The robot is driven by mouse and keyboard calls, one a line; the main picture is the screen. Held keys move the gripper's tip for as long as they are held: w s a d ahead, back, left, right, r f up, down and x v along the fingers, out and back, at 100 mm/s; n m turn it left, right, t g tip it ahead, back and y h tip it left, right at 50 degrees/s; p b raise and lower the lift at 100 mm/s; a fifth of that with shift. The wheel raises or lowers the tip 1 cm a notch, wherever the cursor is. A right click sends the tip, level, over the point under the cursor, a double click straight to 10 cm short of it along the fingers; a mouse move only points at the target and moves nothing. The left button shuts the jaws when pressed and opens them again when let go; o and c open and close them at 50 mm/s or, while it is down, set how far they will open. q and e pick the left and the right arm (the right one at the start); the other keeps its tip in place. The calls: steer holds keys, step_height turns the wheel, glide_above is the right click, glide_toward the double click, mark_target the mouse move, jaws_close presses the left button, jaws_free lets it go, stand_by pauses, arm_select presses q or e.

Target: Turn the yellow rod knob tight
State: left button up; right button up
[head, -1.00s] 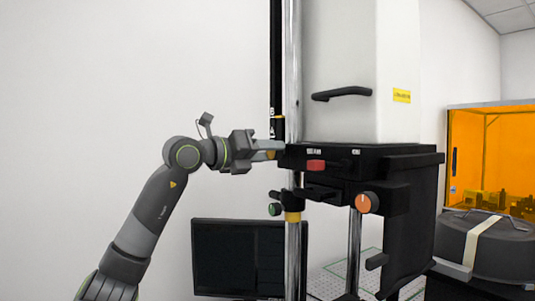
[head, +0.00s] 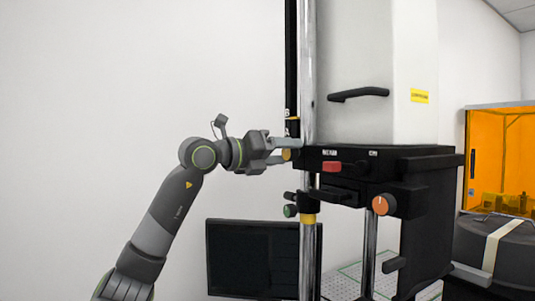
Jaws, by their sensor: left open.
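The yellow rod knob (head: 287,155) is a small round yellow-brown piece beside the upper part of the chrome rod (head: 308,90), left of the black instrument head. My left gripper (head: 291,150) is at it, its fingers pointing right and spread apart. One finger shows above the knob and one at its lower left. The knob appears between or just behind the fingers; I cannot tell whether they touch it. My right gripper is not in view.
The black instrument head (head: 390,165) carries a red switch (head: 332,167) and an orange knob (head: 384,203). A green-tipped clamp knob (head: 290,211) sits lower on the rod, above a yellow collar (head: 308,218). A monitor (head: 250,258) stands below.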

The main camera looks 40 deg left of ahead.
arm_select(q)
steer(key=b+v, duration=0.9)
steer(key=v, duration=0.8)
steer(key=shift+s+b, duration=0.15)
steer(key=shift+b, duration=0.15)
